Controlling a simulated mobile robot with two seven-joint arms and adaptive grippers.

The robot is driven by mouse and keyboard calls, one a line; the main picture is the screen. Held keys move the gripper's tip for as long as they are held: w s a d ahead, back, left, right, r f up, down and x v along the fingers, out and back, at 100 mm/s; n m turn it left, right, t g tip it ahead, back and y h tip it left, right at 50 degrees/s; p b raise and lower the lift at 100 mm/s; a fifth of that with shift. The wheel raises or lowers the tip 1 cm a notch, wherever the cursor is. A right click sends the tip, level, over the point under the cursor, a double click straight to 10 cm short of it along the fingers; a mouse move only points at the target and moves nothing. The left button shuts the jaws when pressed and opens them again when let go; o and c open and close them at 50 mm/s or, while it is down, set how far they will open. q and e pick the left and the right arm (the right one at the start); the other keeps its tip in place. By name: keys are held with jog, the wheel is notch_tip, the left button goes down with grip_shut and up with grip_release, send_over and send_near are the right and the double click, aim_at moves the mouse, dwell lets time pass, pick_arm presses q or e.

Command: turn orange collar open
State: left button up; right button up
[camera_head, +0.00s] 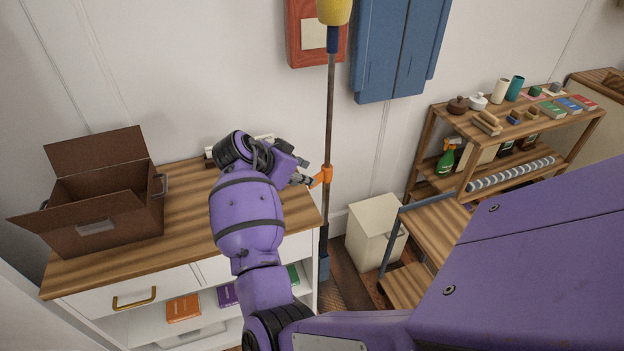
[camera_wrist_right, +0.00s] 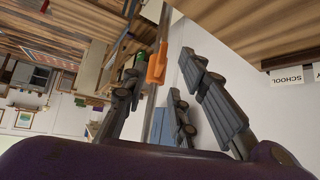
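The orange collar (camera_head: 326,174) sits around a thin upright pole (camera_head: 329,120) and has a short tab pointing left. The pole has a yellow top (camera_head: 334,10) and a blue foot (camera_head: 323,262). My right gripper (camera_head: 305,174) is just left of the collar, above the right end of the wooden-topped cabinet. In the right wrist view the collar (camera_wrist_right: 157,63) shows between the two spread fingers of my right gripper (camera_wrist_right: 162,74). The fingers look apart from it, though the exact gap is unclear. My left gripper is not in view.
A brown open box (camera_head: 105,205) stands on the cabinet top (camera_head: 190,210). A white bin (camera_head: 374,232) stands right of the pole. A wooden shelf (camera_head: 545,135) with jars and bottles is farther right. Red (camera_head: 299,50) and blue (camera_head: 400,45) panels hang on the wall behind.

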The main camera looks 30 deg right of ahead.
aim_at(320, 177)
jog(key=x, duration=0.5)
jog(key=shift+d+f, duration=0.1)
grip_shut()
